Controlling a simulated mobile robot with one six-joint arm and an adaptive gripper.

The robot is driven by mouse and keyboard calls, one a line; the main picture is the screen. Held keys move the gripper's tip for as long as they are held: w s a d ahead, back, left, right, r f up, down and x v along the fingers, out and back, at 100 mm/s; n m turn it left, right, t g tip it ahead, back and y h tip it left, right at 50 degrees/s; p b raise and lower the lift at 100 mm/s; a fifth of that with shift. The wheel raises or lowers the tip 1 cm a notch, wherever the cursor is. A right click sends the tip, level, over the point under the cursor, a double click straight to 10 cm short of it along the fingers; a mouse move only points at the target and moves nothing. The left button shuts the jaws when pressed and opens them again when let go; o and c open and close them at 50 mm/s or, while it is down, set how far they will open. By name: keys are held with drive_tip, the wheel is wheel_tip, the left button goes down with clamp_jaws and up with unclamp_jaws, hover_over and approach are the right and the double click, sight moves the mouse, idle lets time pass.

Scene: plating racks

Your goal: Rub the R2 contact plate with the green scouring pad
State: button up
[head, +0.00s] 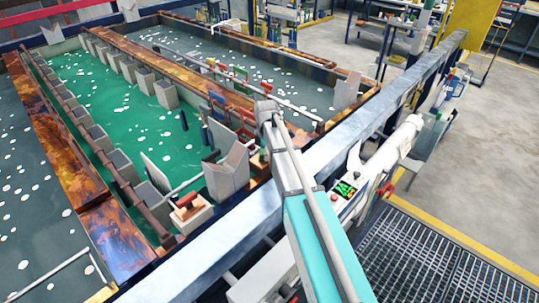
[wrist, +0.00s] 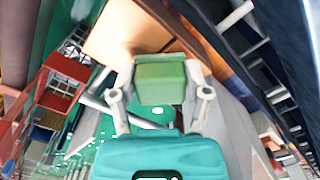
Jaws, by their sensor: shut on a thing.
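In the wrist view my gripper (wrist: 160,93) is shut on the green scouring pad (wrist: 160,78), which sits between the two grey fingertips. A flat copper-coloured plate (wrist: 115,32) lies just beyond the pad, at the upper left. I cannot tell whether pad and plate touch, and no R2 label is readable. In the head view a copper-coloured block with a red part (head: 188,208) sits on a grey support at the tank's near edge. My arm reaches up over the rail there; its gripper and the pad are not clearly visible in that view.
Tanks of green liquid (head: 110,95) and grey liquid (head: 190,50) lie beyond a long pale metal rail (head: 225,240). Brown-stained walls (head: 60,125) divide them. A grey upright block (head: 228,172) stands close to my arm.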

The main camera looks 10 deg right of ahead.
drive_tip(key=shift+w+a, duration=0.1)
drive_tip(key=shift+w, duration=0.1)
idle(0.3)
drive_tip(key=shift+w+a, duration=0.8)
drive_tip(key=shift+w, duration=0.3)
drive_tip(key=shift+w+r, duration=0.1)
drive_tip(key=shift+r, duration=0.1)
wheel_tip(320, 180, up, 6)
drive_tip(key=p, duration=0.5)
drive_tip(key=shift+f+p, duration=0.25)
drive_tip(key=shift+p, duration=0.15)
wheel_tip(320, 180, up, 3)
drive_tip(key=p, duration=0.3)
drive_tip(key=shift+f, duration=0.15)
idle(0.7)
